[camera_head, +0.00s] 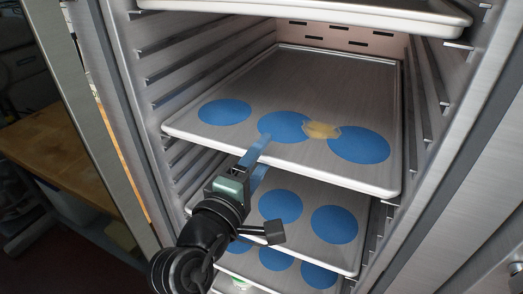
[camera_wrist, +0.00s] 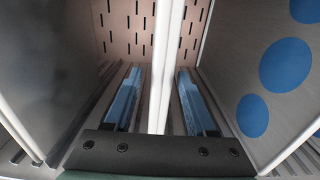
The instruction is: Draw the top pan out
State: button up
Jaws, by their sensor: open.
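A wide metal pan (camera_head: 318,78) sits on the rack rails, with three blue discs and a yellow patch on it. Another pan (camera_head: 395,12) is above it, cut off by the top edge of the head view. My gripper (camera_head: 262,158) is open at the front rim of the disc pan, left of its middle, with one finger above and one below the rim. In the wrist view, that pan (camera_wrist: 166,60) shows edge-on between the parted fingers (camera_wrist: 157,100). Neither finger visibly presses on it.
Lower pans with blue discs (camera_head: 308,183) sit close beneath; one (camera_wrist: 228,70) fills the right of the wrist view. Side rails (camera_head: 165,72) line the metal cabinet (camera_head: 480,150). A wooden table (camera_head: 50,115) stands outside at left.

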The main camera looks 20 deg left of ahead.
jog(key=shift+w, duration=0.1)
grip_shut()
jog(key=shift+r, duration=0.1)
